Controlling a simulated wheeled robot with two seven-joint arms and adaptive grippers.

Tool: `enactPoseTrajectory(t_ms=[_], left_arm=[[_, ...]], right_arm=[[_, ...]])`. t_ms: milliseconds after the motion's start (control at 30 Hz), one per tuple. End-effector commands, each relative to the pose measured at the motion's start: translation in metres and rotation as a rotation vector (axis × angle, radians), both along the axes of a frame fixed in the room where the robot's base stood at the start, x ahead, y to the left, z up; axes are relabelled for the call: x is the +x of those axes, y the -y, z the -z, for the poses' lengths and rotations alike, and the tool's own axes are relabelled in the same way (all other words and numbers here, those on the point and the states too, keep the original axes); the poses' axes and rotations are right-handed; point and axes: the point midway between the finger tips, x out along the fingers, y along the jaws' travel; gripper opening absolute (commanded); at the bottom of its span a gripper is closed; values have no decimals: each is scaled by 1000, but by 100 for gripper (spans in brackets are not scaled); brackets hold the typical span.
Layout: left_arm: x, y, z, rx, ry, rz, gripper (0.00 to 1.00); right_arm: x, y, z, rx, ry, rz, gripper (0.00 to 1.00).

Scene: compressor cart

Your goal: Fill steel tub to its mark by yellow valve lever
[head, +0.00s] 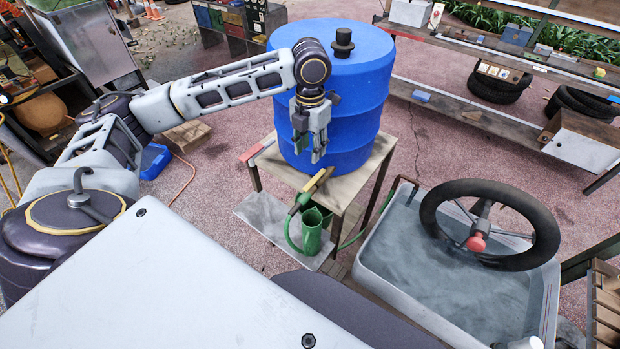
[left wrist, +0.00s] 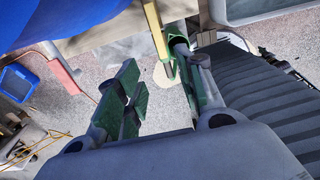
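The blue barrel (head: 345,95) stands on a small table. At its lower front is the yellow valve lever (head: 317,182), pointing obliquely down toward a green valve and hose (head: 293,212). The lever also shows in the left wrist view (left wrist: 154,28), at top centre. The grey steel tub (head: 400,285) stands at the right, with a blue-grey, water-like surface inside; I cannot make out its mark for certain. My left gripper (head: 308,154) points down just above the lever, in front of the barrel. Its fingers (left wrist: 163,85) are apart with nothing between them. My right gripper is out of view.
A black wheel (head: 490,215) with a red knob (head: 476,243) is over the tub. A green can (head: 311,230) sits under the valve. The small table's edge (head: 350,190) lies close below my left gripper. Shelves and tyres stand behind at the right.

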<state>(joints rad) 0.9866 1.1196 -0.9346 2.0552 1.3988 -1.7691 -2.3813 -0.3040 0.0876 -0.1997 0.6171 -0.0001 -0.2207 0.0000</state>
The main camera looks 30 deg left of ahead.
Motion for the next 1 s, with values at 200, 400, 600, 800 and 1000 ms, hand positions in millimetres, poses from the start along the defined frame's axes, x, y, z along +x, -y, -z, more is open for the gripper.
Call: enactPoseTrajectory(t_ms=[200,400,600,800,1000], left_arm=[[-1,-1,21,1,-4,0,38],[-1,0,47,0,-3,0,38],[-1,0,73,0,-2,0,38],[-1,0,100,0,-3,-1,38],[0,0,120,0,-2,-1,38]], right_arm=[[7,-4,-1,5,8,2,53],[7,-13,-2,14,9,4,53],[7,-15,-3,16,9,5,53],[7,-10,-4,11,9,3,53],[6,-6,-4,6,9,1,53]])
